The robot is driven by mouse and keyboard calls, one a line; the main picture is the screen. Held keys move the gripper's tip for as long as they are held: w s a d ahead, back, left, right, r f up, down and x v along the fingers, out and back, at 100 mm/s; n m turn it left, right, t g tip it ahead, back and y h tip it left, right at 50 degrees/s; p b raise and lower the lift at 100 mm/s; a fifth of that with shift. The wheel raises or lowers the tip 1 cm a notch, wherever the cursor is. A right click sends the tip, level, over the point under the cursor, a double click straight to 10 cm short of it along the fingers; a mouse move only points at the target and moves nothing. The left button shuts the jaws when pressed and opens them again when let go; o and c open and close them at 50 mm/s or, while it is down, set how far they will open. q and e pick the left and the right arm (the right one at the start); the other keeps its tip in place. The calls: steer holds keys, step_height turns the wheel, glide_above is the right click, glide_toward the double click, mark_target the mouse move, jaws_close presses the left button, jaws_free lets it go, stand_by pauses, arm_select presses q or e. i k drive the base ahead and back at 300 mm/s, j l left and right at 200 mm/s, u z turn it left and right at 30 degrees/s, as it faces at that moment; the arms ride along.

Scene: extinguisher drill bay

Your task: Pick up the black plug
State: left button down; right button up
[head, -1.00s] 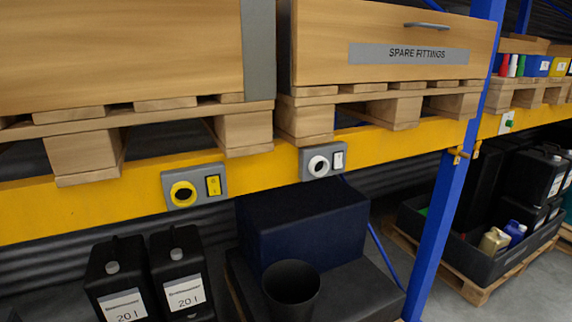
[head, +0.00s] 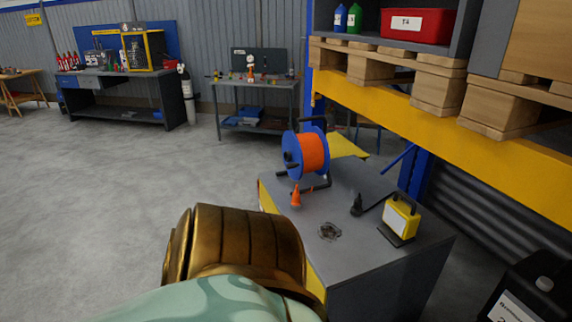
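A small black plug (head: 357,205) appears to stand on the grey top of the low cabinet (head: 345,262), left of a yellow work lamp (head: 402,217). A dark cable seems to run from it up toward the lamp. It is small, so its exact shape is hard to tell. Neither gripper shows in the head view. A bronze and pale green part of my own body fills the bottom middle, in front of the cabinet's near left corner, which it hides.
On the cabinet top are an orange cable reel (head: 313,153) with blue flanges, a small orange cone (head: 296,196) and a dark ring-like item (head: 329,231). A yellow rack beam (head: 420,105) passes behind and above at right. Open floor (head: 110,190) lies left.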

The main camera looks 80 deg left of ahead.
mark_target(358, 203)
steer(key=u, duration=2)
